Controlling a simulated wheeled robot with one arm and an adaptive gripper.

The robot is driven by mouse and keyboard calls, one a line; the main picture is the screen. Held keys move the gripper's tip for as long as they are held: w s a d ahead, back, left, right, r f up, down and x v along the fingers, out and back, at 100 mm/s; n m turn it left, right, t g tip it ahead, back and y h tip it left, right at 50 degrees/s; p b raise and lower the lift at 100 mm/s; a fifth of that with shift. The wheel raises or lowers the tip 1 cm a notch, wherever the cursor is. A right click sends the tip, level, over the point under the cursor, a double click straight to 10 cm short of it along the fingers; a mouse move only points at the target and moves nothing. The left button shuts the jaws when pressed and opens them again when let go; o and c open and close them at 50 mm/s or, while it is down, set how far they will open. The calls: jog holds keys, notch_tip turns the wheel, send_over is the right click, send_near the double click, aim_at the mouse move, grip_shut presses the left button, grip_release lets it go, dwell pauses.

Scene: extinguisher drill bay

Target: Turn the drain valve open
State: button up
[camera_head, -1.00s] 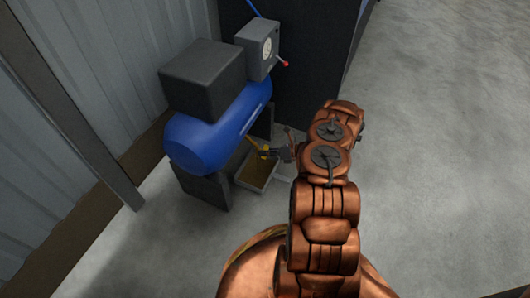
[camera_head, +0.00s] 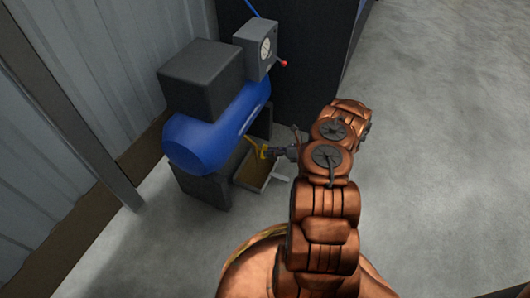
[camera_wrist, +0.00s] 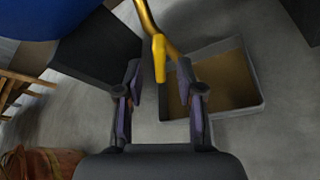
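The drain valve shows in the wrist view as a yellow lever (camera_wrist: 160,57) on a brass-yellow pipe (camera_wrist: 147,18). In the head view the lever (camera_head: 262,150) is a small yellow piece below the blue tank (camera_head: 208,142). My gripper (camera_wrist: 160,76) is open, with its two dark fingers on either side of the lever's lower end. Gaps show between the lever and both fingers, and I see no contact. In the head view my gripper (camera_head: 270,152) is right at the lever, and its fingers are too small to make out there.
A shallow grey tray with a brown bottom (camera_wrist: 256,95) sits on the floor below the valve. A dark support block (camera_wrist: 98,47) stands to its left. A gauge box with a red-tipped lever (camera_head: 257,48) is above the tank. Open floor (camera_head: 440,130) lies to the right.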

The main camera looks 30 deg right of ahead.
jog(key=v, duration=0.8)
jog(key=shift+s+d, duration=0.2)
jog(key=shift+d, duration=0.1)
jog(key=shift+r, duration=0.15)
